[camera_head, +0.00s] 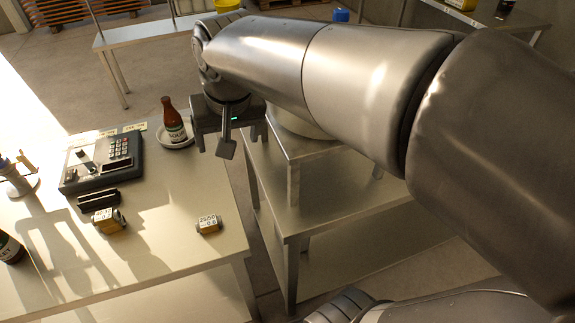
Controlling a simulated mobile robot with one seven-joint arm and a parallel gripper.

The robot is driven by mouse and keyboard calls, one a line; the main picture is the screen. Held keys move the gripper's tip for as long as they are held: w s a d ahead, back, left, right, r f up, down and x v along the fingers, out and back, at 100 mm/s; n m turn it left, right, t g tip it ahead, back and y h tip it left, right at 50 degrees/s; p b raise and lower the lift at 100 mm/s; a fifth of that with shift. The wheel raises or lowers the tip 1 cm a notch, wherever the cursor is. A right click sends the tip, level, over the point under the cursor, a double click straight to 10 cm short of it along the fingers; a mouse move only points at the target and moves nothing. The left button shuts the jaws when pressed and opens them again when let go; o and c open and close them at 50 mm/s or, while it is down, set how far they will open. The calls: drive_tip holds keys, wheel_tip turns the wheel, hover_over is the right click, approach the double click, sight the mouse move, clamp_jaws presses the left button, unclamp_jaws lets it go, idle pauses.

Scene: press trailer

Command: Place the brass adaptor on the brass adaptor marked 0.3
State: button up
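Two small block-like brass adaptors with white labels lie apart on the table. The left brass adaptor (106,221) sits beside a dark slotted holder; its label seems to end in 0.3, but the print is small. The right brass adaptor (208,224) lies near the table's right edge; its lower label line looks like 0.6, not surely readable. My gripper (230,142) hangs above and beyond the right adaptor, near the table's right edge, by the bottle. Its fingers look spread with nothing between them. It touches neither adaptor.
A sauce bottle (174,122) stands in a white dish (187,141) close to my gripper. A calculator-like machine (104,160) and the dark holder (98,198) stand left. A dark bottle (9,248) is at the left edge. A metal shelf stand (330,215) stands right of the table.

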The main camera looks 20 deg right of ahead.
drive_tip(key=s+d+f+t+h, duration=0.1)
drive_tip(key=s+d+f, duration=0.3)
drive_tip(key=s+d, duration=0.5)
drive_tip(key=shift+s+t, duration=0.5)
drive_tip(key=shift+s, duration=0.15)
idle(0.5)
